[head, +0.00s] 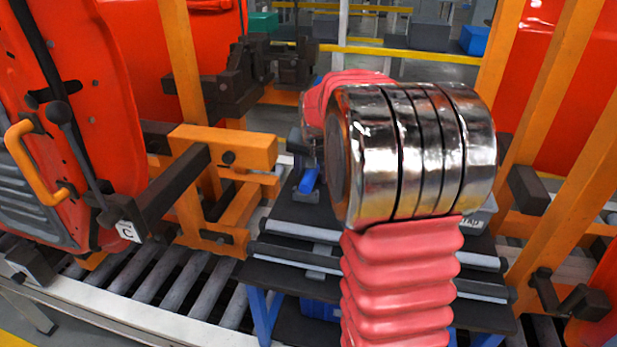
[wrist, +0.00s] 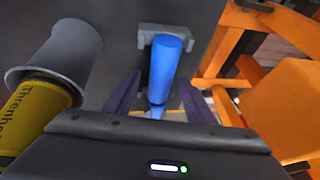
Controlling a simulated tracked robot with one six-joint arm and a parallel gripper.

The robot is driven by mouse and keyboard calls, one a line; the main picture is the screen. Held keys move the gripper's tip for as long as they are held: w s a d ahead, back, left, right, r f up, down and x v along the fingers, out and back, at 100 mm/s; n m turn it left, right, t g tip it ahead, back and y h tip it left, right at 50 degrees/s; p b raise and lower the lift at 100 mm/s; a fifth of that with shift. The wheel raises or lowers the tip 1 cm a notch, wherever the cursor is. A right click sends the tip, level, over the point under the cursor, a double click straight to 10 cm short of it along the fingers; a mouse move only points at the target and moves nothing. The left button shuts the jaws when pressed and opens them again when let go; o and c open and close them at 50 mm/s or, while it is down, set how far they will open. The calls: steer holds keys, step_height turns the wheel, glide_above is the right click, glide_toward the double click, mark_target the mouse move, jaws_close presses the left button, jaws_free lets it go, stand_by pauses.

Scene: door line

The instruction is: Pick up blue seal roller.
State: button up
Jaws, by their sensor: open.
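The blue seal roller (wrist: 167,66) shows in the wrist view, its wide end by a grey bracket (wrist: 165,34) and its narrower end towards my gripper. My gripper (wrist: 160,84) is open, with one dark finger on each side of the roller and gaps between. I cannot tell how deep the roller lies between the fingers. In the head view a small blue piece (head: 309,181), likely the roller, shows left of my arm on the dark cart top. My arm's chrome joint and red bellows hide most of that area, and my gripper is not clear there.
A yellow container (wrist: 38,110) with a wide grey cup-like part (wrist: 55,50) stands close left of my gripper. An orange frame (wrist: 270,45) is close on the right. In the head view, a roller conveyor (head: 200,290), orange fixtures (head: 225,148) and red doors (head: 90,100) surround the cart.

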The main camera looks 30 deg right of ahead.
steer(key=shift+c, duration=0.3)
steer(key=c, duration=1.2)
